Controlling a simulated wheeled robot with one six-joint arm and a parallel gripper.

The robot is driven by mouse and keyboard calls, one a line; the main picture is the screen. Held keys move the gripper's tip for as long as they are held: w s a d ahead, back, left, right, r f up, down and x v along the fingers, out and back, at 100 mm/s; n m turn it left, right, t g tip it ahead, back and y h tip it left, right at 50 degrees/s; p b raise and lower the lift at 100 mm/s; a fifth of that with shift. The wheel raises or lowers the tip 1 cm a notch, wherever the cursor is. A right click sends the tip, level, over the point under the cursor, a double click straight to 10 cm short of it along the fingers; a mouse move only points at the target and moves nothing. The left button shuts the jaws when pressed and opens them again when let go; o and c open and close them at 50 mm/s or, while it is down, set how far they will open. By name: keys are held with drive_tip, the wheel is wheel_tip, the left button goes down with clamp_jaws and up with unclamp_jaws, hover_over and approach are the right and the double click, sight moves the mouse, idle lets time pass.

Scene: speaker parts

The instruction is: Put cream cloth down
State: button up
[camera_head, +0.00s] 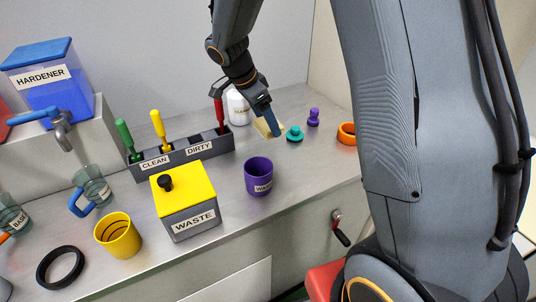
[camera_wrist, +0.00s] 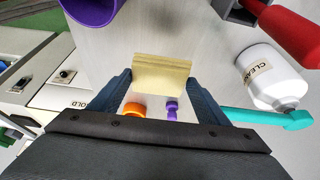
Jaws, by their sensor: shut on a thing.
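The cream cloth (camera_wrist: 162,74) is a flat, pale yellow folded piece between my gripper's blue fingers in the wrist view. My gripper (camera_head: 268,122) is shut on it. In the head view the cream cloth (camera_head: 261,128) shows partly behind the blue finger, above the grey counter (camera_head: 220,218). Whether the cloth touches the counter is hard to tell. In the wrist view my gripper (camera_wrist: 161,88) has one finger on each side of the cloth.
A purple waste cup (camera_head: 258,177) stands in front of the cloth. A white cleaner bottle (camera_head: 238,108) is behind it, with teal (camera_head: 294,134) and purple (camera_head: 313,117) pieces to the right. The clean/dirty rack (camera_head: 180,153) stands left.

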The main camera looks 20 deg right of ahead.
wheel_tip(320, 180, down, 9)
drive_tip(key=p, duration=0.2)
drive_tip(key=shift+f+p, duration=0.15)
drive_tip(key=shift+p, duration=0.15)
drive_tip(key=shift+f, duration=0.25)
drive_tip(key=shift+f+b, duration=0.15)
drive_tip(key=shift+b, duration=0.15)
drive_tip(key=o, duration=0.9)
